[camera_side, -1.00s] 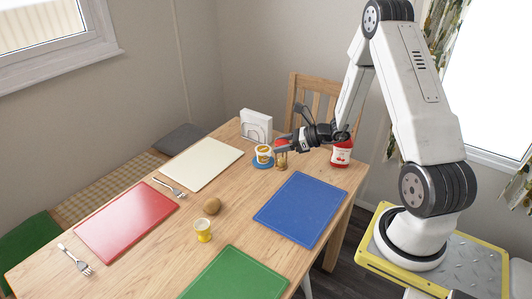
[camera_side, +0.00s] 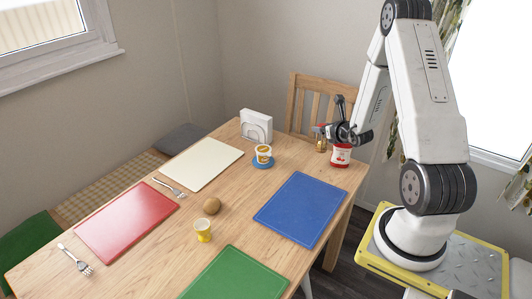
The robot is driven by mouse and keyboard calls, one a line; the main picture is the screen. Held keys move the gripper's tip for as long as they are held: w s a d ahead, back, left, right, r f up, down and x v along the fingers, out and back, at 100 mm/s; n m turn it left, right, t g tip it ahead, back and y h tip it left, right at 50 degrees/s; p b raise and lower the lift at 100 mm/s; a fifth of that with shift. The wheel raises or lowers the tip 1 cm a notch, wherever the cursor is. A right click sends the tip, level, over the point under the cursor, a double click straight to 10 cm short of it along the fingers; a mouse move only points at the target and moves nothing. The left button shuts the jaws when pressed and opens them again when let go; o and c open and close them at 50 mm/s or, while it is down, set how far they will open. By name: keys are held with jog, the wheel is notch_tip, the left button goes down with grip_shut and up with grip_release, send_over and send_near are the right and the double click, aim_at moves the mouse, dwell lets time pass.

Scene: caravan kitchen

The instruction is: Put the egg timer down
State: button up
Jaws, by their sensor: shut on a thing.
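The egg timer (camera_side: 321,146), a small object with a golden-brown body, is at the far right end of the table, just left of the red jar (camera_side: 341,156). My gripper (camera_side: 322,132) is shut on its upper part from the right. The timer looks upright. I cannot tell whether its base touches the table or hangs a little above it, nor whether it touches the jar. The fingers partly hide its top.
A blue mat (camera_side: 301,209) lies in front. A chair (camera_side: 306,103) is behind the table edge. A brown round item (camera_side: 212,205) and yellow cup (camera_side: 203,231) are nearer.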

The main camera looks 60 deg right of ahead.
jog(key=shift+s+d+m+h, duration=0.4)
jog(key=shift+s+d, duration=0.05)
jog(key=w+d+f, duration=0.8)
jog(key=w+f, duration=0.1)
jog(key=w, duration=0.1)
jog(key=shift+w+d+f, duration=0.2)
jog(key=shift+d, duration=0.05)
dwell(0.4)
jog(key=shift+w+d+f, duration=0.1)
jog(key=shift+f, duration=0.85)
jog(key=shift+w+d+f, duration=0.1)
jog(key=shift+f, duration=0.8)
jog(key=shift+f, duration=0.1)
